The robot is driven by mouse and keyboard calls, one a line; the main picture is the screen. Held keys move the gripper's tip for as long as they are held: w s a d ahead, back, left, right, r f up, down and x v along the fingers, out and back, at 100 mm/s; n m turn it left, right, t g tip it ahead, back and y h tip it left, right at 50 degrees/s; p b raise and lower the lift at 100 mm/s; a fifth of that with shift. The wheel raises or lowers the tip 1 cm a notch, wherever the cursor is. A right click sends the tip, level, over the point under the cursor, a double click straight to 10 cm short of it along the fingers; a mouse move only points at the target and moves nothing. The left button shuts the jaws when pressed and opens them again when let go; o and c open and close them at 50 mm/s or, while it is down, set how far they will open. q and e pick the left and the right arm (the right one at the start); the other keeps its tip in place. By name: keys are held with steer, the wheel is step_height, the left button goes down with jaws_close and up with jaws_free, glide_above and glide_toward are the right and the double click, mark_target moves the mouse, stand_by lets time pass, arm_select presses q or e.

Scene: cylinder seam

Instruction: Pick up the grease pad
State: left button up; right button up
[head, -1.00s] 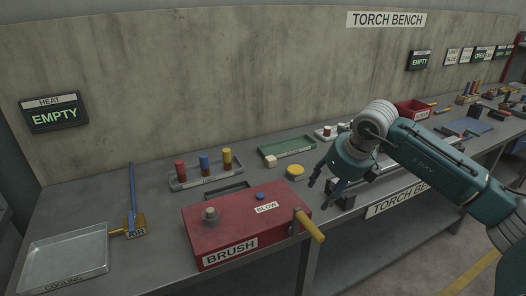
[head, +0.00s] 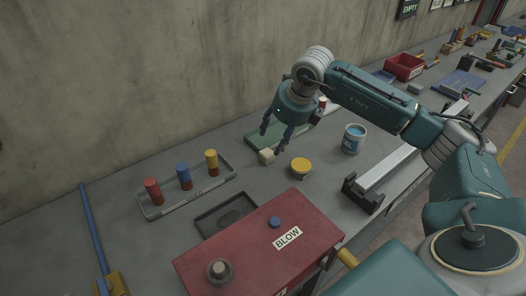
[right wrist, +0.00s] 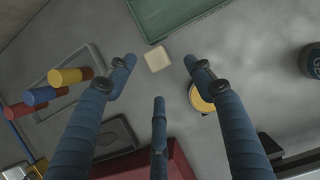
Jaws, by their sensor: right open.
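A small cream block (head: 267,156), which looks like the grease pad, lies on the grey bench beside the near edge of a green tray. My right gripper (head: 274,139) is open and empty, pointing down above it. In the right wrist view the cream block (right wrist: 157,59) shows between the spread fingertips (right wrist: 159,72), apart from them. My left gripper is in no view.
A yellow round tin (head: 301,167) sits just right of the block, near the fingers.

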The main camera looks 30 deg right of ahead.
mark_target(267, 152)
steer(key=p+x, duration=0.1)
steer(key=x, duration=0.1)
steer(key=p+x, duration=0.1)
steer(key=x, duration=0.1)
steer(key=a+p+x, duration=0.1)
steer(key=x, duration=0.2)
steer(key=shift+w+d+f, duration=0.1)
steer(key=shift+w+f, duration=0.1)
steer(key=shift+f, duration=0.2)
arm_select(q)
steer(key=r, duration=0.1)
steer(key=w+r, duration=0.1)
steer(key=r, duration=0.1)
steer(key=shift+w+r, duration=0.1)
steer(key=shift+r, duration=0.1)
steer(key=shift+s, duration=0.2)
arm_select(e)
steer(key=c, duration=0.8)
